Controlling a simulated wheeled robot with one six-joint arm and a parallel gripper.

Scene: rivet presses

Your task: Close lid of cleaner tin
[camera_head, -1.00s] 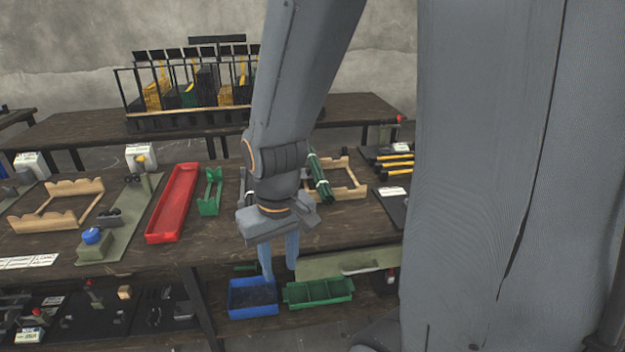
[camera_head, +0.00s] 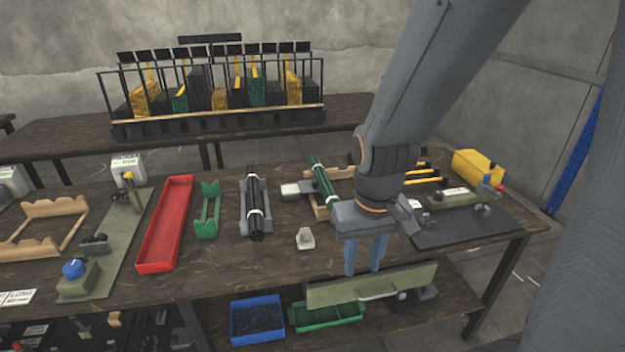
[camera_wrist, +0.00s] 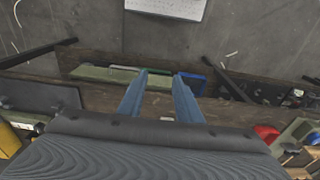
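I cannot pick out the cleaner tin or its lid for certain in either view. My gripper (camera_head: 364,268) has two blue fingers pointing down, apart with nothing between them, at the front edge of the workbench. In the wrist view my gripper (camera_wrist: 160,76) also shows open and empty. In the head view, a flat olive panel (camera_head: 330,293) with a pale handle (camera_head: 378,295) is just below the fingertips, at the lower shelf. Whether it belongs to a tin I cannot tell. It also shows past the fingers in the wrist view.
The workbench (camera_head: 290,262) holds a red tray (camera_head: 165,225), a green cradle (camera_head: 207,210), bundled dark rods (camera_head: 254,205) and a yellow box (camera_head: 477,166). A blue bin (camera_head: 257,320) and a green divided bin (camera_head: 330,317) are below. A bench with a rack (camera_head: 215,115) stands behind.

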